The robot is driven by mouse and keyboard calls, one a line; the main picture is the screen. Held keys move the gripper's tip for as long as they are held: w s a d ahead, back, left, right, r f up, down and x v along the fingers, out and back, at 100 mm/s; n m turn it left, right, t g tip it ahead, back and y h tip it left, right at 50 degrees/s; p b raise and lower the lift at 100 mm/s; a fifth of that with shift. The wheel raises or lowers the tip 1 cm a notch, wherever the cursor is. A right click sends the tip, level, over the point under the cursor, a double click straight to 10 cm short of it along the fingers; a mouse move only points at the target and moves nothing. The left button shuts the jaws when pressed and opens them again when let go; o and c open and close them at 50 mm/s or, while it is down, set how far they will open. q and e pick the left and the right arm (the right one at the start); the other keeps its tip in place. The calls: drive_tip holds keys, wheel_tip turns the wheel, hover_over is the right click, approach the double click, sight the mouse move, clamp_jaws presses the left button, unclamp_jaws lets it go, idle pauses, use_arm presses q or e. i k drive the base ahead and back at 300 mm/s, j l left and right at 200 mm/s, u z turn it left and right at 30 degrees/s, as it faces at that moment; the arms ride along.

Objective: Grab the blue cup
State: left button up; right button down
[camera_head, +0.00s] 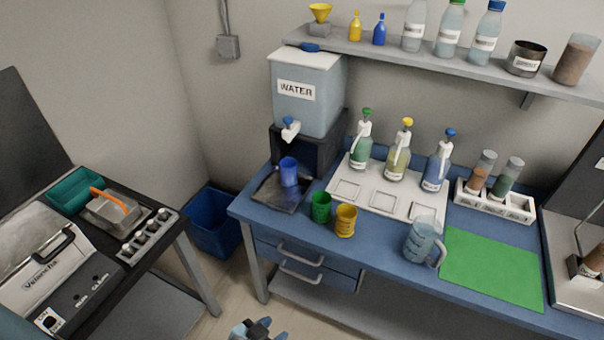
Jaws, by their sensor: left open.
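The blue cup (288,172) stands upright on the dark drip tray (266,193) below the tap of the water dispenser (296,110). A green cup (321,207) and a yellow cup (346,221) stand on the blue counter in front and to the right of it. My left gripper (252,328) shows only in part at the bottom edge. It is open, empty and well apart from the blue cup, low in front of the counter. My right gripper is not in view.
A clear jug (420,243) stands near the counter's front edge, beside a green mat (492,268). Drawers (302,264) are below. A machine bench is at left; floor lies between.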

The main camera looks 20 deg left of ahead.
sight(288, 166)
drive_tip(key=u, duration=1.25)
drive_tip(key=i+u, duration=0.4)
drive_tip(key=i, duration=0.5)
